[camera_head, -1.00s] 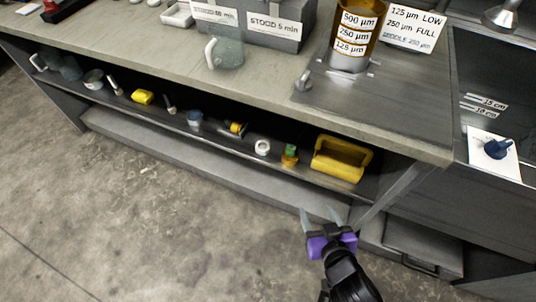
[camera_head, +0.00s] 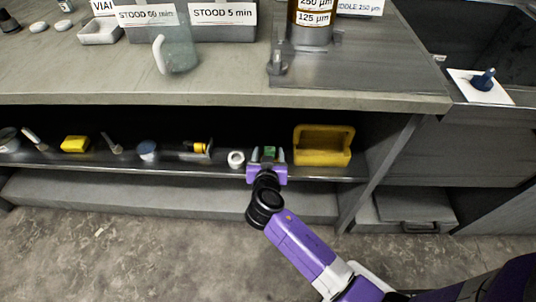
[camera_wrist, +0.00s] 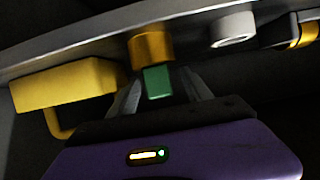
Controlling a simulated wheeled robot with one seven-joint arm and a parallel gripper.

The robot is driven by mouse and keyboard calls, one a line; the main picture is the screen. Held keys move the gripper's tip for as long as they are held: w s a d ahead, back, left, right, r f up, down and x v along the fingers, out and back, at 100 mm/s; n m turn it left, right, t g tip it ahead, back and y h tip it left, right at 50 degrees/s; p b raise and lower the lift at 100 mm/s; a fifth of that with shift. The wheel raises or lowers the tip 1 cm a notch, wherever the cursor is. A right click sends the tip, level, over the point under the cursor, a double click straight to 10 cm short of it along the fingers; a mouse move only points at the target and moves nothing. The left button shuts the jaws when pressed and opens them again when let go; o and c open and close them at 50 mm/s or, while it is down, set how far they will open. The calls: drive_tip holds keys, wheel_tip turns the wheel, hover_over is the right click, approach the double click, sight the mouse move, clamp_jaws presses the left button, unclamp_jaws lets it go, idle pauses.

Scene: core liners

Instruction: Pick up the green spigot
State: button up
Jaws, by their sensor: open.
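The green spigot (camera_head: 269,151) is on the shelf under the worktop, between the white ring and the yellow bin. In the wrist view the green part (camera_wrist: 157,82) sits against an orange-brown cylindrical part (camera_wrist: 151,45). My gripper (camera_head: 268,156) is at the shelf's front edge, in front of the spigot. In the wrist view its two fingers stand apart, one on each side of the green part. I cannot tell whether either finger touches it. In the head view my gripper hides the lower part of the spigot.
A yellow bin (camera_head: 322,159) stands close on the right. A white ring (camera_head: 236,159) lies close on the left, with a yellow-ended fitting (camera_head: 200,148) beyond it. The worktop (camera_head: 225,91) overhangs the shelf (camera_head: 330,172).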

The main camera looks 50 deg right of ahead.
sight(270, 147)
drive_tip(key=x, duration=0.4)
drive_tip(key=shift+d, duration=0.15)
drive_tip(key=shift+s, duration=0.1)
drive_tip(key=shift+c, duration=0.5)
clamp_jaws()
